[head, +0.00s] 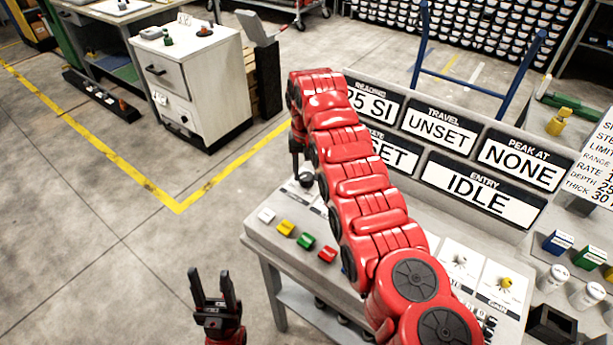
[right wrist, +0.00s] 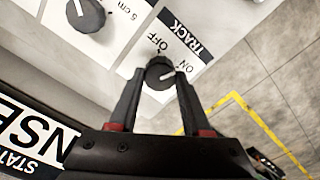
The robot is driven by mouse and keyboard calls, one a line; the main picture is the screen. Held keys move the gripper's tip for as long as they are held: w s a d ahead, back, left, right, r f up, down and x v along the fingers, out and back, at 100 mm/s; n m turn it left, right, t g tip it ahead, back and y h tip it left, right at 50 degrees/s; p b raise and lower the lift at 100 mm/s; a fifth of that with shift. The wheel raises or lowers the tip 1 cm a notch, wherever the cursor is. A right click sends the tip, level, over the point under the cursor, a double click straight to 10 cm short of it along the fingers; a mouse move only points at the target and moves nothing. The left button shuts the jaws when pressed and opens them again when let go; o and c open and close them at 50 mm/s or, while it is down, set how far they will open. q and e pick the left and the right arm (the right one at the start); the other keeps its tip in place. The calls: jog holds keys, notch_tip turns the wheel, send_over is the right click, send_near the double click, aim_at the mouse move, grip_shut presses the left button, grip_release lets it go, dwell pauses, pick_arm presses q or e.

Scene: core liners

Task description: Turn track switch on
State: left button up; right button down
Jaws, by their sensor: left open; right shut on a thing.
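The track switch (right wrist: 160,70) is a round black knob on a white plate, with TRACK, OFF and ON printed beside it in the right wrist view. My right gripper (right wrist: 158,78) has its two fingertips on opposite sides of the knob and is shut on it. The knob's pointer is too small to read for certain. In the head view my right arm reaches across the console, and the right gripper (head: 297,168) points down at its far left corner, over a dark knob. My left gripper (head: 212,283) is open and empty over the floor, left of the console.
Another knob (right wrist: 86,14) marked 5 cm is near the track switch. A white cabinet (head: 190,80) stands at the back left. The floor between is clear.

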aim_at(307, 175)
jog(key=shift+m+b, duration=0.75)
jog(key=shift+m, duration=1.25)
jog(key=shift+c, duration=1.8)
grip_release()
jog(key=shift+r, duration=0.8)
notch_tip(307, 175, up, 16)
jog(key=p, duration=1.4)
jog(key=shift+p, duration=0.35)
jog(key=shift+f, duration=0.1)
